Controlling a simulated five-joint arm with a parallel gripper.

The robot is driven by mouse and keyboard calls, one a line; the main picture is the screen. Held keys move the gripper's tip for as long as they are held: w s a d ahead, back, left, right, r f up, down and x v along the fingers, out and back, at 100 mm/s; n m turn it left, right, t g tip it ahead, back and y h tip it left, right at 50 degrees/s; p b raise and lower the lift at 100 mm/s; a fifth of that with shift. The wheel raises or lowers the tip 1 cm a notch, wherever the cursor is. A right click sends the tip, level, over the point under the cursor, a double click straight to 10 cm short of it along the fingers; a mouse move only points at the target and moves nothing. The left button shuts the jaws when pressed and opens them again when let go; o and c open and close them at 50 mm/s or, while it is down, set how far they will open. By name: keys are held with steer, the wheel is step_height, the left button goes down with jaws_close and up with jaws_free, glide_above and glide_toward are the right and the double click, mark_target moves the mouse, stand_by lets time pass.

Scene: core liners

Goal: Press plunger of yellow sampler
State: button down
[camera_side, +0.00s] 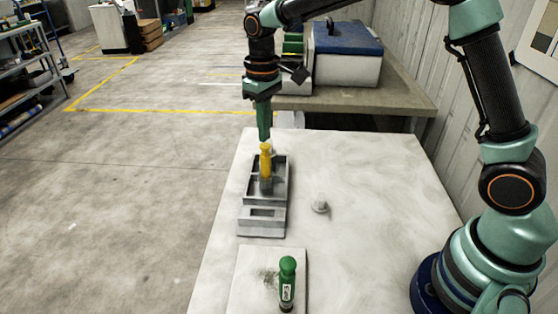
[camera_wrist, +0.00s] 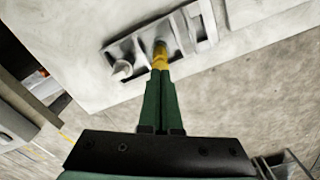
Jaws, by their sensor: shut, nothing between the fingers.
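The yellow sampler (camera_side: 266,161) stands upright in a compartment of a grey tray (camera_side: 261,213) on the pale table. My gripper (camera_side: 264,138) is shut and points straight down, its tips directly above the sampler's top. The tips look to be touching the top or very close to it; I cannot tell which. In the wrist view the shut green fingers (camera_wrist: 162,76) end at the yellow sampler (camera_wrist: 160,58), hiding part of it. A green sampler (camera_side: 287,281) stands upright on a pale plate (camera_side: 262,262) at the table's front.
A small grey round piece (camera_side: 320,206) lies on the table right of the tray. A white case with a blue lid (camera_side: 346,52) stands on a bench behind. The table's right side is clear.

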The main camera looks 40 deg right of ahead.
steer(key=shift+s+f, duration=0.1)
steer(key=shift+f, duration=1.3)
stand_by(0.8)
steer(key=shift+r, duration=3.65)
steer(key=s+d+r+m+t, duration=0.1)
steer(key=s+d, duration=0.3)
steer(key=s, duration=0.5)
steer(key=s+d+r+m+t, duration=0.2)
steer(key=s+d+t, duration=0.2)
steer(key=s, duration=0.4)
steer(key=shift+s+r+t, duration=0.3)
steer(key=shift+s, duration=0.05)
